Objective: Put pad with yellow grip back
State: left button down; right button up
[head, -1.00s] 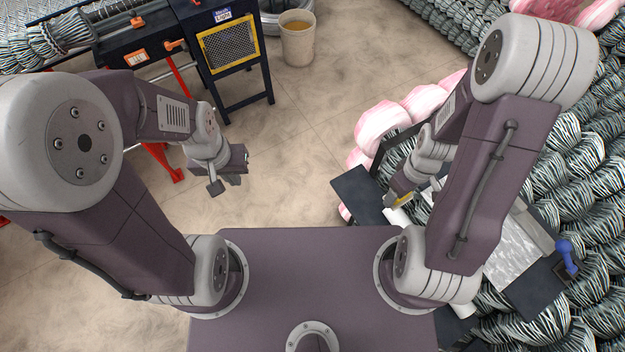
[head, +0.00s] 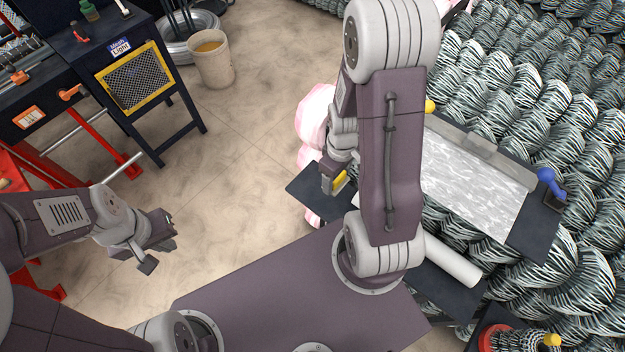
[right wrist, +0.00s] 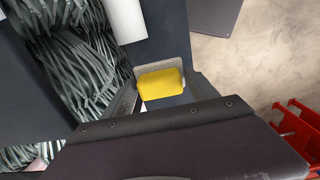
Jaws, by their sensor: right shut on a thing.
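The pad with the yellow grip (right wrist: 161,84) is between the fingers of my right gripper in the right wrist view. My right gripper (head: 333,183) is shut on it, over the left end of the dark work table (head: 312,190) in the head view. Only a bit of the yellow grip (head: 340,181) shows there; the pad's underside is hidden. My left gripper (head: 160,243) is open and empty over bare floor, with its fingers apart.
A shiny sheet (head: 475,180) covers much of the table, with a blue-handled pad (head: 552,184) at its right end. A white roll (head: 448,258) lies along the near side. Coiled mesh rolls (head: 580,130) crowd the right. A bucket (head: 212,62) stands on open floor.

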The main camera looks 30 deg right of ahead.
send_over(313, 183)
notch_tip(313, 183, down, 5)
jog(key=shift+a, duration=0.15)
jog(key=f, duration=0.2)
jog(key=shift+s+f+p, duration=0.2)
jog(key=shift+f+p, duration=0.15)
jog(key=shift+w+f, duration=0.2)
jog(key=shift+f, duration=0.3)
jog(key=shift+s+f, duration=0.1)
jog(key=shift+f, duration=0.25)
jog(key=o, duration=1.3)
jog(key=shift+r, duration=0.1)
jog(key=shift+r, duration=0.1)
